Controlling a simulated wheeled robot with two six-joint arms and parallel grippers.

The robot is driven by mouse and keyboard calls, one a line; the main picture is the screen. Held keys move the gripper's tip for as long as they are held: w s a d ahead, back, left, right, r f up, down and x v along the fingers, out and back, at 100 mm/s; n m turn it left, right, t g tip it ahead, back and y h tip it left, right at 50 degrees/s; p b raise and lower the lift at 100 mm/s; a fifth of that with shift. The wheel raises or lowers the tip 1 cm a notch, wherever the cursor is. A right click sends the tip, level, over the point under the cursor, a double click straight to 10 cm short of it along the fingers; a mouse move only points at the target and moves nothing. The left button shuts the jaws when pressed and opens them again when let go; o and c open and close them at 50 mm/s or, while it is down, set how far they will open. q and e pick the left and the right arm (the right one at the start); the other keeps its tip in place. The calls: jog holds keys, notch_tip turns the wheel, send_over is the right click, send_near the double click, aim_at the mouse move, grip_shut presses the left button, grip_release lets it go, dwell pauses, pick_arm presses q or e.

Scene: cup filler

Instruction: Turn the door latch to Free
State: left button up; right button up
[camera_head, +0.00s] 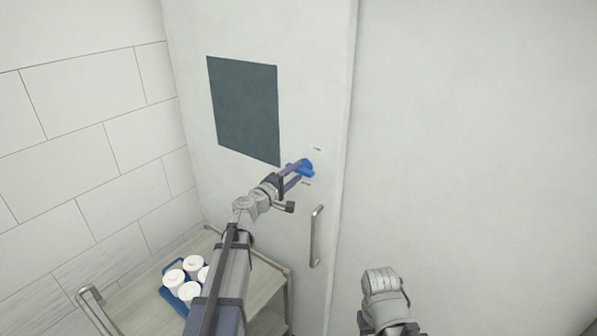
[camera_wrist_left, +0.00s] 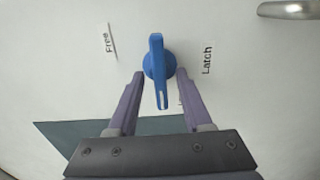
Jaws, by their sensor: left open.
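The blue door latch knob (camera_head: 305,166) is on the white door, right of the dark panel. In the left wrist view the latch knob (camera_wrist_left: 157,70) has a long grip standing upright in the picture, with a pale mark at its lower end. The Free label (camera_wrist_left: 110,42) is on its left and the Latch label (camera_wrist_left: 207,60) on its right; the mark points at neither. My left gripper (camera_head: 297,174) is open, its fingers on either side of the knob's lower part, with gaps visible in the left wrist view. My right gripper is out of view.
A metal door handle (camera_head: 316,236) is below the latch. A cart (camera_head: 137,291) at lower left holds a blue tray (camera_head: 172,268) with several white lidded cups. A dark panel (camera_head: 244,108) is on the door. A plain wall (camera_head: 470,130) fills the right.

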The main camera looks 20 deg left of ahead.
pick_arm(q)
jog(key=shift+x, duration=0.95)
grip_shut()
jog(key=shift+s, duration=0.1)
